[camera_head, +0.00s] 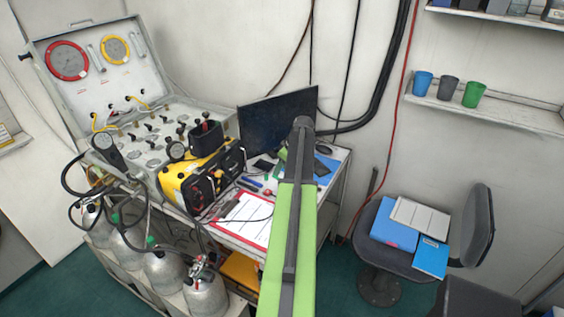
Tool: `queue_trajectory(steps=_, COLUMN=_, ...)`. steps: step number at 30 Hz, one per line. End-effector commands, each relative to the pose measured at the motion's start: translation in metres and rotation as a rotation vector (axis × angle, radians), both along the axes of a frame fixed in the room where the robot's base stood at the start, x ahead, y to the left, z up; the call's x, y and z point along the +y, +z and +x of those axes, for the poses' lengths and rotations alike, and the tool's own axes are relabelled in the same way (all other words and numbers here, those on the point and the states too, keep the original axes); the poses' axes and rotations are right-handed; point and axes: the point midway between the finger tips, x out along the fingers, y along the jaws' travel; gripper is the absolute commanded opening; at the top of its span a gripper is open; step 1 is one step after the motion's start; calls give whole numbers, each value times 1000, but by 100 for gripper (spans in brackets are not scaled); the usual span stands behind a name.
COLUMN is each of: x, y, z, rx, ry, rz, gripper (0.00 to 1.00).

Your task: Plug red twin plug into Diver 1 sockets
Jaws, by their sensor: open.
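A small red piece (267,192), perhaps the red twin plug, lies on the desk near the clipboard; it is too small to make out its pins. A yellow and black box (181,186) stands at the desk's left, its dark front panel facing right. Small red marks show on that panel, but I cannot tell which sockets are Diver 1. My green and dark grey arm (288,230) rises from the bottom edge across the desk's right part. My gripper is not visible, and the arm hides part of the desk.
An open grey case (50,113) with gauges stands at left. A dark monitor (270,118) stands behind the desk items. A clipboard (254,232) and a thin cable lie in front. Cylinders (168,274) stand below left; a chair (478,228) holds folders at right.

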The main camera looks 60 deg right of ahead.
Motion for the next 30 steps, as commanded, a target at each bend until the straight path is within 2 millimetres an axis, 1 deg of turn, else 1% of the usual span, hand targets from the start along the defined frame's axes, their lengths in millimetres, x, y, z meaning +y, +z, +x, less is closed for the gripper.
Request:
queue_trajectory(steps=1, x=-3, y=1, z=-3, rx=-2, ry=-1, rz=-2, gripper=42)
queue_trajectory(steps=5, x=-2, y=-2, z=-2, rx=-2, ry=0, rz=-2, gripper=42)
queue_trajectory(steps=8, x=-2, y=-9, z=0, rx=-1, ry=1, rz=-1, gripper=42)
queue_trajectory(steps=11, x=-2, y=-22, z=5, rx=-1, ry=1, rz=-1, gripper=42)
queue_trajectory(steps=17, x=-3, y=-61, z=19, rx=0, ry=1, rz=-1, gripper=42)
queue_trajectory(steps=27, x=-5, y=-132, z=49, rx=0, ry=1, rz=-1, gripper=42)
queue_trajectory(steps=30, x=-6, y=-150, z=58, rx=0, ry=1, rz=-2, gripper=42)
